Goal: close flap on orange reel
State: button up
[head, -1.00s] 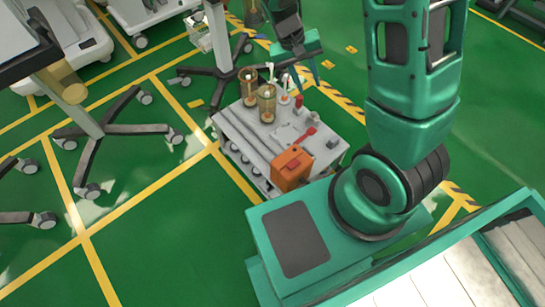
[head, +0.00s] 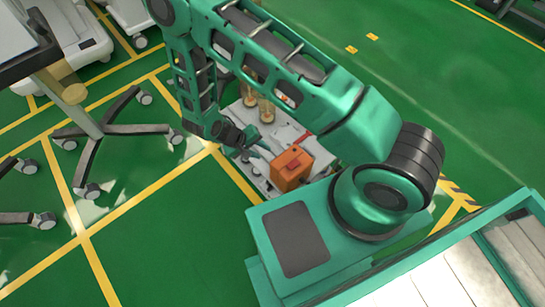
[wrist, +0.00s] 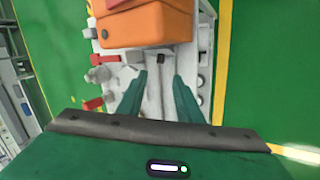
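The orange reel (head: 291,169) is a boxy orange object on the near end of the grey cart top. In the wrist view the orange reel (wrist: 148,26) fills the top middle, cut off by the frame edge. A small red part shows on it there; I cannot tell which part is the flap or how far open it stands. My gripper (head: 260,147) is just left of the reel in the head view. In the wrist view my gripper (wrist: 161,84) has its two green fingers apart with nothing between them, below the reel and apart from it in the picture.
The cart top (wrist: 152,101) also carries amber cylinders (head: 265,110) and red-handled items (wrist: 97,76). My arm hides part of it. A wheeled stand (head: 97,130) stands to the left. Green floor between stand and cart is clear.

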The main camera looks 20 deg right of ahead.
jog(key=x, duration=1)
jog(key=shift+d+f, duration=0.15)
jog(key=shift+f, duration=0.2)
jog(key=shift+c, duration=0.5)
grip_shut()
